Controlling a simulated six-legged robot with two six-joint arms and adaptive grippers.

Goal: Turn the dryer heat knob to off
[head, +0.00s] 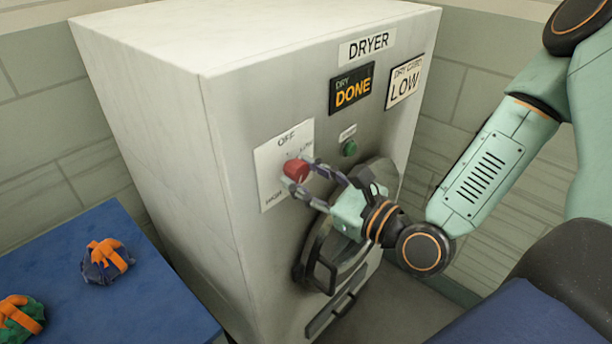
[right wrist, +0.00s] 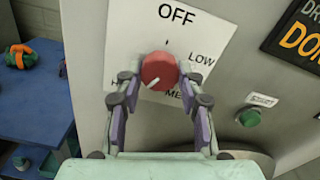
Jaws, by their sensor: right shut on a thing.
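The red heat knob (head: 296,170) sits on a white dial plate (head: 269,157) on the dryer's front panel. The right wrist view shows the knob (right wrist: 159,70) close up, with OFF above, LOW to the right, MED below and a partly hidden label starting with H at left. Its white pointer mark slants to the lower left, between the H label and MED. My right gripper (head: 291,176) is shut on the knob, one finger on each side; its fingers also show in the right wrist view (right wrist: 159,83). My left gripper is not in view.
The dryer (head: 160,80) has a green button (head: 349,148) right of the dial, a sign reading DONE (head: 352,89) and a sign reading LOW (head: 405,84). A round door (head: 318,255) is below. A blue table (head: 150,300) with bundled sling bags (head: 106,262) stands at left.

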